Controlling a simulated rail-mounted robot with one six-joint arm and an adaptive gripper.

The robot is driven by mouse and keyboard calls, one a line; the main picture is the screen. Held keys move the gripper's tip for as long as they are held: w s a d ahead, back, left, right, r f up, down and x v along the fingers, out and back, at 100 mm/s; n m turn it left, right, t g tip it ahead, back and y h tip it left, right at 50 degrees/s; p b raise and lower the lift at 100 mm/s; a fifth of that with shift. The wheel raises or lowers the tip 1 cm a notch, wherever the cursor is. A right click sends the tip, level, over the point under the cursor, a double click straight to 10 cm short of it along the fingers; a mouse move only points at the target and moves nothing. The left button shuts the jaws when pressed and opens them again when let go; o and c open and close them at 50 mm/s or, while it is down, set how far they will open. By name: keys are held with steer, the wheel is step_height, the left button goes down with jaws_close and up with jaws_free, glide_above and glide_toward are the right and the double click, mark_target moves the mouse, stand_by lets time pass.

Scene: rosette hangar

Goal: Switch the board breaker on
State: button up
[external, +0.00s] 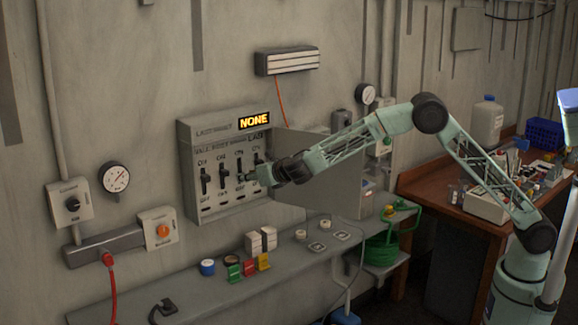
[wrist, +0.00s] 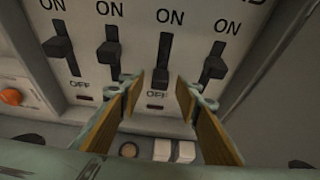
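The breaker board (external: 186,135) is an open grey wall box with a row of several black levers, marked ON above and OFF below. In the wrist view, the third lever from the left (wrist: 163,62) has its handle low, near its OFF mark; the neighbouring handles look higher in their slots. My gripper (external: 249,177) is at the board's right part in the external view. In the wrist view my gripper (wrist: 157,86) is open, with one finger on each side of the third lever's lower end. I cannot tell whether the fingers touch it.
The board's lit display (external: 254,121) reads NONE. Its open door (external: 320,175) stands out on the right, beside my arm. A shelf (external: 190,283) below carries coloured blocks and round pieces. An orange-knobbed switch box (external: 158,229) is at left. A wooden workbench (external: 450,215) stands at right.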

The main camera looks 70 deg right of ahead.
steer(key=shift+x, duration=0.95)
steer(key=shift+c, duration=0.2)
steer(key=shift+r, duration=0.1)
jaws_close()
